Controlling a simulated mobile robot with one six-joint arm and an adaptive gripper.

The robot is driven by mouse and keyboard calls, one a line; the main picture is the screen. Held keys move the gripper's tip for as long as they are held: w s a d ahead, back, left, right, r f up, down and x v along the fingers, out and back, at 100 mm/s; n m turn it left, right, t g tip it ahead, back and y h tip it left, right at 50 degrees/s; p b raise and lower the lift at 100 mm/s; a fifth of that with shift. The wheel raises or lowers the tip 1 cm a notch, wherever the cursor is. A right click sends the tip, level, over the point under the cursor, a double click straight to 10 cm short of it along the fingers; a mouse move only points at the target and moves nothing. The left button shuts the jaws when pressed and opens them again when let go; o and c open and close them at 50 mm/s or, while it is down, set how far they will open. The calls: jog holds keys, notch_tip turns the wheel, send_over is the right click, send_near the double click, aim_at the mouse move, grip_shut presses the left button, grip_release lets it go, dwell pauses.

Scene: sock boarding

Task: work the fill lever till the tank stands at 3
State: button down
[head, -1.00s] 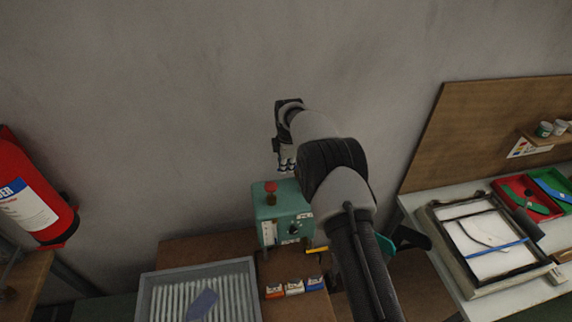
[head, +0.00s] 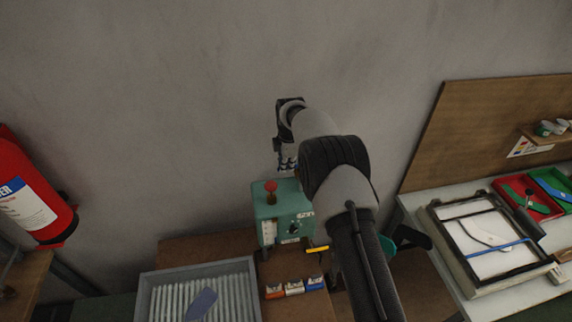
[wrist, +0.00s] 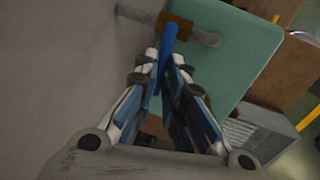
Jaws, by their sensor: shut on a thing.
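The teal tank box (head: 268,212) stands on the brown bench against the wall. The gauge reading is too small to tell. My gripper (head: 287,165) is behind the box's top edge in the head view. The lever's lower part is hidden between the fingers.
A grey ribbed tray (head: 250,290) with a purple-blue piece is at front left. A fire extinguisher (head: 30,195) is at far left. A white table with a framed screen (head: 440,235) is at right. The wall is close behind my gripper.

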jog(key=n+b, duration=0.1)
jog(key=s+n+b, duration=0.1)
jog(key=shift+d+f+n, duration=0.15)
jog(key=shift+d+n, duration=0.15)
jog(key=shift+s+d+n+g+y+b, duration=0.15)
jog(key=shift+s+d+n+y+b, duration=0.1)
jog(key=shift+n+b, duration=0.55)
jog(key=shift+s+d+n+g+y+b, duration=0.2)
jog(key=shift+n+b, duration=0.3)
jog(key=shift+n, duration=0.5)
jog(key=c, duration=1.7)
grip_release()
jog(key=shift+o, duration=0.2)
jog(key=shift+r, duration=0.2)
notch_tip(320, 180, up, 12)
jog(key=s+d, duration=0.1)
jog(key=shift+s+d+f, duration=0.15)
jog(key=shift+s+d, duration=0.2)
jog(key=shift+d, duration=0.05)
